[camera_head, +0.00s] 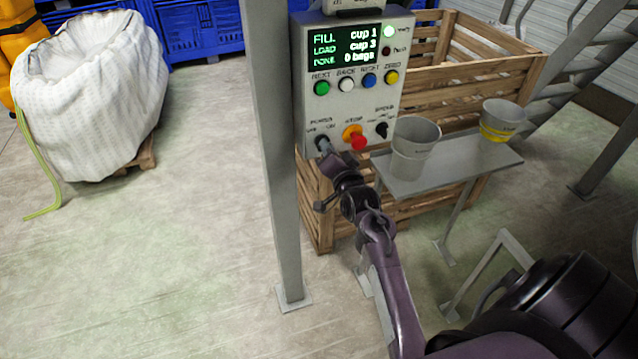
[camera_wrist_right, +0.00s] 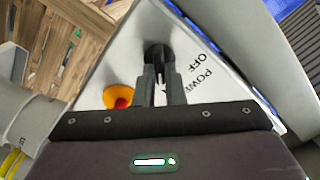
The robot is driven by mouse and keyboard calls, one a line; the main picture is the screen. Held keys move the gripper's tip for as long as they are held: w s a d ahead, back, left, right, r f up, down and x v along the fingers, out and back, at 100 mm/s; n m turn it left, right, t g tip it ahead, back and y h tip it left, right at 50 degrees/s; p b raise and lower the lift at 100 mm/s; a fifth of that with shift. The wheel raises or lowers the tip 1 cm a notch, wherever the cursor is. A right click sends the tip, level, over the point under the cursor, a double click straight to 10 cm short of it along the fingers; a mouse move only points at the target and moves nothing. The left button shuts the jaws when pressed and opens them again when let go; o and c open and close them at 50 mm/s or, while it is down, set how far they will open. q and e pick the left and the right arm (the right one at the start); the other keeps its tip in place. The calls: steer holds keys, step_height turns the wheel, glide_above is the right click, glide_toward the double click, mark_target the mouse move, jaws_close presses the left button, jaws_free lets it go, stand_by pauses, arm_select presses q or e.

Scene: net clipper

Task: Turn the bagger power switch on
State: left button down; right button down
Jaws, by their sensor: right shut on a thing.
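The bagger control box (camera_head: 345,100) is a light grey panel on a post. Its lit screen reads FILL cup 1, LOAD cup 3, DONE 0 bags. The dark power switch (camera_head: 321,143) is at its lower left. It shows in the right wrist view as a black knob (camera_wrist_right: 156,50) beside the words POWER and OFF. My right gripper (camera_head: 327,152) reaches it from below and is shut on the knob, fingertips (camera_wrist_right: 155,75) on either side. The fingers partly hide the knob, so I cannot tell which way it points. My left gripper is not in view.
The red stop button on its yellow-orange base (camera_head: 354,137) is just right of the switch. A small metal table (camera_head: 455,165) holds a grey cup (camera_head: 414,150) and a yellow-banded cup (camera_head: 502,120). A wooden crate (camera_head: 465,75) stands behind.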

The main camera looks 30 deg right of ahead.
steer(key=shift+w+a+r+y, duration=0.3)
steer(key=shift+a+r, duration=0.15)
steer(key=shift+a, duration=0.2)
steer(key=c, duration=1.5)
jaws_free()
steer(key=shift+a, duration=0.1)
steer(key=shift+s, duration=0.1)
steer(key=shift+s+d+f, duration=0.1)
steer(key=shift+d+f, duration=0.1)
steer(key=shift+d, duration=0.05)
steer(key=b+v, duration=0.2)
steer(key=v, duration=0.5)
steer(key=shift+s+a+b, duration=0.3)
steer(key=shift+s+a, duration=0.05)
steer(key=shift+a, duration=0.05)
steer(key=shift+s+d, duration=0.1)
